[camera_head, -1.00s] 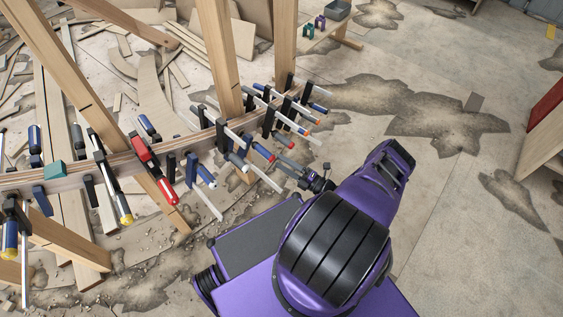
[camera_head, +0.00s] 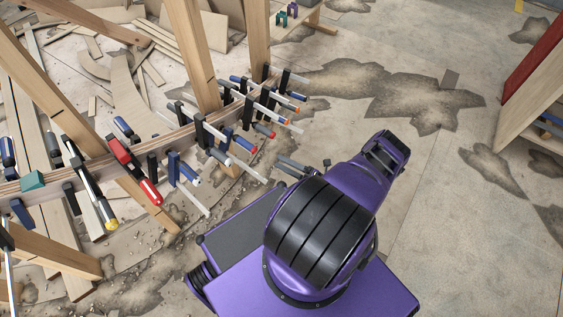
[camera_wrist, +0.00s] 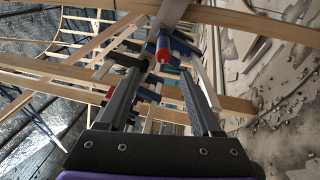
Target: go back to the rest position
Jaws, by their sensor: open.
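My gripper (camera_wrist: 166,72) shows in the wrist view with its two dark fingers apart and nothing held between them. A clamp with a blue and red handle end (camera_wrist: 163,48) appears beyond the fingertips, in line with the gap. In the head view my purple arm reaches up and right from my base, and its bulk hides most of the gripper. The curved wooden stringer (camera_head: 98,172) runs from the lower left to the upper middle, with many clamps along it. A red clamp (camera_head: 135,170) and a teal block (camera_head: 33,181) stand out on it.
Wooden posts (camera_head: 190,50) rise around the stringer. Loose boards and debris lie behind it. A wooden shelf unit with a red panel (camera_head: 537,57) stands at the right edge. The stained concrete floor (camera_head: 440,215) on the right is open.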

